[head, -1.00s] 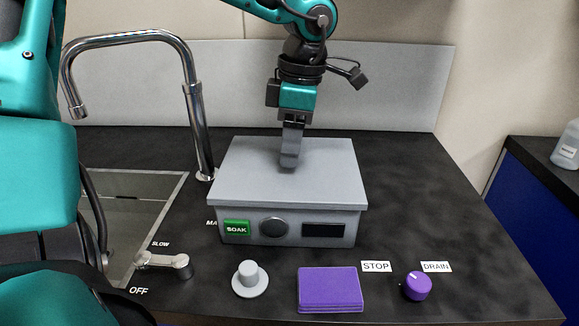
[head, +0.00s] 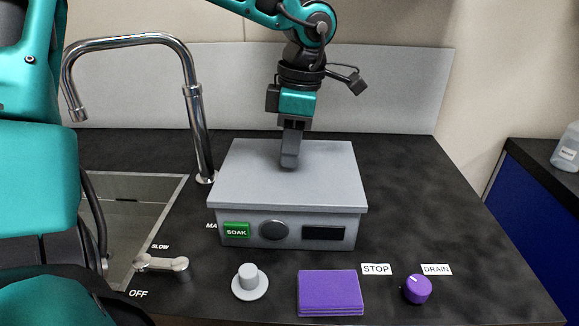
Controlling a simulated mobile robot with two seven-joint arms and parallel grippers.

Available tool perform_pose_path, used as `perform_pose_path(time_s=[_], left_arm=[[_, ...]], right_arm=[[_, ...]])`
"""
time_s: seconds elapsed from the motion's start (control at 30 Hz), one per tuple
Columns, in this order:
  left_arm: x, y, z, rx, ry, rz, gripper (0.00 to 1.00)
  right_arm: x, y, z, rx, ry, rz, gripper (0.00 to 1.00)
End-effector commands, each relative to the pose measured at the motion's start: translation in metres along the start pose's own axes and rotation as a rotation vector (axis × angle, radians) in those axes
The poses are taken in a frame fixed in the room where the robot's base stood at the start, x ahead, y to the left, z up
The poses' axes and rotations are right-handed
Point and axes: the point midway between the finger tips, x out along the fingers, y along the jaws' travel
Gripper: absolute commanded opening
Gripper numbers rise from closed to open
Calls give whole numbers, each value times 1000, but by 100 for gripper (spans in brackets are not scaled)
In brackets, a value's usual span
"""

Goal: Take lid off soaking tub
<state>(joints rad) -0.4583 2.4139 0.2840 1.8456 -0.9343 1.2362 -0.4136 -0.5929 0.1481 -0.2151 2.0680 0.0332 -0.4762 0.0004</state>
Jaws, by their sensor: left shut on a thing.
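The soaking tub (head: 290,232) is a grey box on the black counter, with a green SOAK label, a round dark disc and a dark panel on its front. Its flat grey lid (head: 245,180) lies on top, overhanging the front slightly, with no clear gap below it. My left gripper (head: 289,163) points straight down at the middle of the lid and is shut on it. The fingers hide whatever part of the lid they grip. My right gripper is not in view.
A chrome faucet (head: 199,130) and sink (head: 135,205) are left of the tub. In front are a lever (head: 163,263), a grey round knob (head: 249,281), a purple pad (head: 330,291) and a purple dial (head: 417,289). Counter right of the tub is clear.

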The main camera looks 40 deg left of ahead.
Motion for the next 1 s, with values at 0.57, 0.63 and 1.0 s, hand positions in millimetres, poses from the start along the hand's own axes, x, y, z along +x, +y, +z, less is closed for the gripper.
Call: perform_pose_path(time_s=[0.57, 0.63, 1.0], left_arm=[[-27, 1, -2, -2, -3, 5, 0], [-40, 1, -4, -1, -3, 5, 0], [-134, 1, -15, -1, -2, 5, 0]], right_arm=[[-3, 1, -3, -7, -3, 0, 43], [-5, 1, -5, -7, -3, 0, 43], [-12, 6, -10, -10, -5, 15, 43]])
